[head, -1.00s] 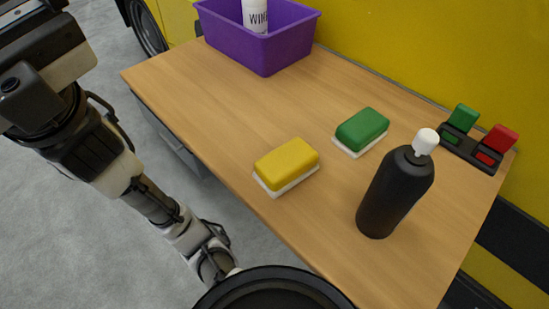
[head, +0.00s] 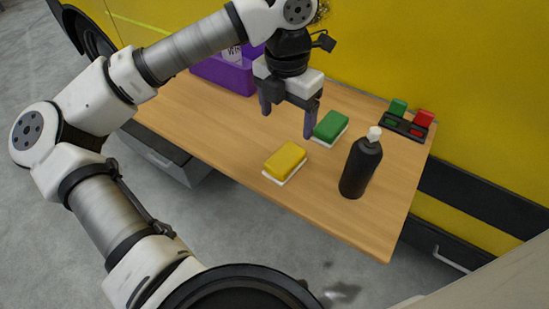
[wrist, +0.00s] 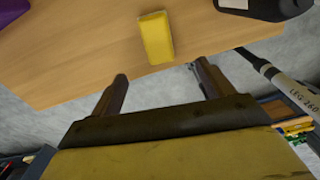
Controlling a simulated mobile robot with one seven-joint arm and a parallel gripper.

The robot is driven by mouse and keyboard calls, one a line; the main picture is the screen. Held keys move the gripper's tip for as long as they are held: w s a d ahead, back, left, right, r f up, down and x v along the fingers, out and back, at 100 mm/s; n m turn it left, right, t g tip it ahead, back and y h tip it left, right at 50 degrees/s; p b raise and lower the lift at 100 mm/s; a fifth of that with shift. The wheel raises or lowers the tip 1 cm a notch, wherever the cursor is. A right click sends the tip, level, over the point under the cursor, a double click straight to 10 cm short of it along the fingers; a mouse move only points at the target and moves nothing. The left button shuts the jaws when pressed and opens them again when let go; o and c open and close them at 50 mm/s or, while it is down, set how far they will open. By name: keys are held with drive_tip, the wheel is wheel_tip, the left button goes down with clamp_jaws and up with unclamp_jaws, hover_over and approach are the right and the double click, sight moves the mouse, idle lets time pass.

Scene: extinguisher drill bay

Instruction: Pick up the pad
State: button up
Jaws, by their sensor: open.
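Two sponge-like pads with white undersides lie flat on the wooden table. The yellow pad (head: 285,162) is near the table's front edge, and the green pad (head: 331,126) is farther back and to its right. My gripper (head: 287,119) is open and empty, fingers pointing down, above the table; in the head view it appears behind the yellow pad and left of the green one. In the wrist view, the yellow pad (wrist: 156,38) shows beyond and between the open fingertips (wrist: 160,72), apart from them. The green pad is not seen in the wrist view.
A black bottle (head: 360,170) with a white cap stands upright right of the pads. A dark holder (head: 402,126) with green and red pieces sits at the back right. A purple bin (head: 226,76) stands at the back left. The table's left part (head: 205,118) is bare.

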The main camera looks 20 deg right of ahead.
drive_tip(key=p, duration=0.1)
approach(286, 156)
drive_tip(key=f, duration=0.5)
drive_tip(key=shift+s+a+f, duration=0.1)
drive_tip(key=shift+a, duration=0.2)
drive_tip(key=shift+d+f+p, duration=0.15)
drive_tip(key=shift+f+p, duration=0.45)
drive_tip(key=shift+f, duration=0.75)
drive_tip(key=shift+d+f+p, duration=0.2)
drive_tip(key=shift+f+p, duration=0.4)
drive_tip(key=shift+f, duration=0.75)
drive_tip(key=c, duration=1.1)
drive_tip(key=shift+r, duration=0.15)
wheel_tip(286, 156, up, 20)
drive_tip(key=b, duration=0.3)
